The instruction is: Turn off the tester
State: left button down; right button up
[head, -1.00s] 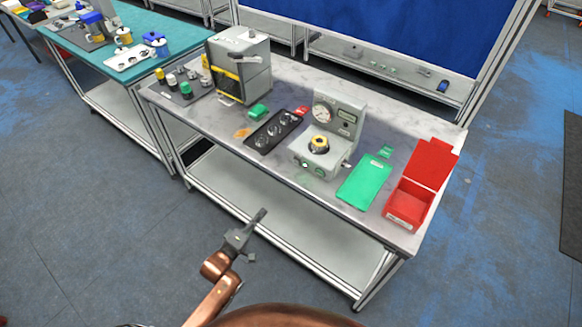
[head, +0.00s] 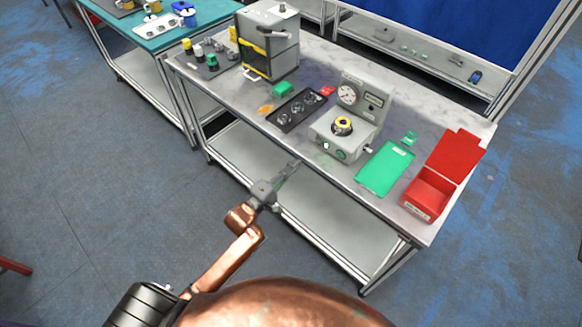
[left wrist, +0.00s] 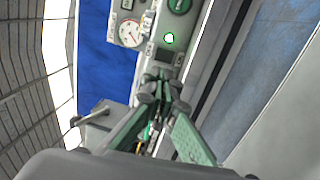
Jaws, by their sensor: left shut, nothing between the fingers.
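The tester (head: 356,120) is a grey unit on the table, with a dial gauge, a small display and a round yellow-and-black fitting on top of its base. Its front face carries a small pale lit button (head: 326,146) and a green round button (head: 341,155). In the left wrist view the lit button (left wrist: 168,38) glows white-green beyond the fingertips, and the gauge (left wrist: 130,29) shows to its left. My left gripper (head: 293,168) is shut and empty, in front of the table edge, short of the tester and apart from it. My right gripper is not in view.
A black tray (head: 283,118) with round parts lies left of the tester. A green mat (head: 385,169) and an open red box (head: 430,192) are on its right. A grey machine (head: 270,45) stands farther left. The table's front edge (head: 300,163) lies close to the gripper.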

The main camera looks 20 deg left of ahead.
aim_at(318, 141)
pick_arm(q)
jog(key=b+x, duration=0.1)
jog(key=x, duration=0.8)
jog(key=shift+f, duration=0.1)
jog(key=shift+w+d, duration=0.15)
jog(key=shift+w, duration=0.25)
